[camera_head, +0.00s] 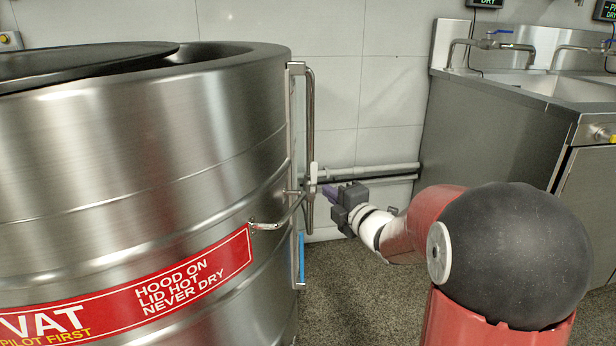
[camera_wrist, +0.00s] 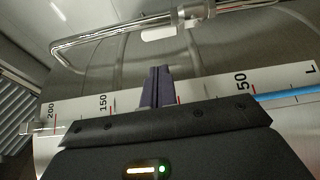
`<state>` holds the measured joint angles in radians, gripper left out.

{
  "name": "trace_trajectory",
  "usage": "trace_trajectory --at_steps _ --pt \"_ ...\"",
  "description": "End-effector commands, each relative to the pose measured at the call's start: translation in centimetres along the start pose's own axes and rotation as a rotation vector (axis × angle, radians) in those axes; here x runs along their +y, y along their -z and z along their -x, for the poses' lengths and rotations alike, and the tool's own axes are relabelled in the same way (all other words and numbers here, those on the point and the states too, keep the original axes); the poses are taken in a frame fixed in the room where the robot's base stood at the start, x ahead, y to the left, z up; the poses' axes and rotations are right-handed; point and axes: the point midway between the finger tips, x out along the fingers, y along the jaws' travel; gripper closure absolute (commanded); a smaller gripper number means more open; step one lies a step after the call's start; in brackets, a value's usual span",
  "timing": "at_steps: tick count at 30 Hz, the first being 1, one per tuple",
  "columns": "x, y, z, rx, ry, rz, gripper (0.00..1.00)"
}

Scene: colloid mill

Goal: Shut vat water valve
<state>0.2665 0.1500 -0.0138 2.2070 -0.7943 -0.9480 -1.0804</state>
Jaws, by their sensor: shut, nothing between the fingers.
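The steel vat (camera_head: 150,150) fills the left of the head view. A thin vertical water pipe (camera_head: 310,110) runs down its right side. A small pale valve (camera_head: 313,172) sits on this pipe. In the wrist view, the valve fitting (camera_wrist: 192,14) is at the top, with a white piece, likely its handle (camera_wrist: 158,33), beside it. My gripper (camera_head: 325,192) is right beside the valve and slightly below it in the head view. Its dark purple fingers show shut and empty in the wrist view (camera_wrist: 157,88), apart from the white piece. Contact cannot be told from the head view.
A gauge strip with litre marks (camera_wrist: 100,115) and a blue column (camera_wrist: 285,95) lies behind my fingers. A curved bar (camera_head: 280,218) sticks out from the vat. Grey wall pipes (camera_head: 375,170) run behind my gripper. A steel sink unit (camera_head: 500,110) stands right.

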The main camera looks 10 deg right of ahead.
Motion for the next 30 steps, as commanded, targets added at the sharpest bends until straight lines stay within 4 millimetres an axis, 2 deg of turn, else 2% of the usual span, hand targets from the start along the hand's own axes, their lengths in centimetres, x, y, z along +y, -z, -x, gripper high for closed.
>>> trace_trajectory --at_steps 5,8,21,25,30 --pt "0.0 0.0 -0.3 0.0 0.001 -0.001 1.0" --pt "0.0 0.0 -1.2 0.001 0.002 -0.002 1.0" --pt "0.0 0.0 -8.6 0.0 0.001 -0.003 1.0" --pt "0.0 0.0 -9.7 -0.002 0.002 -0.003 1.0" --pt "0.0 0.0 -10.0 -0.002 0.001 -0.003 1.0"
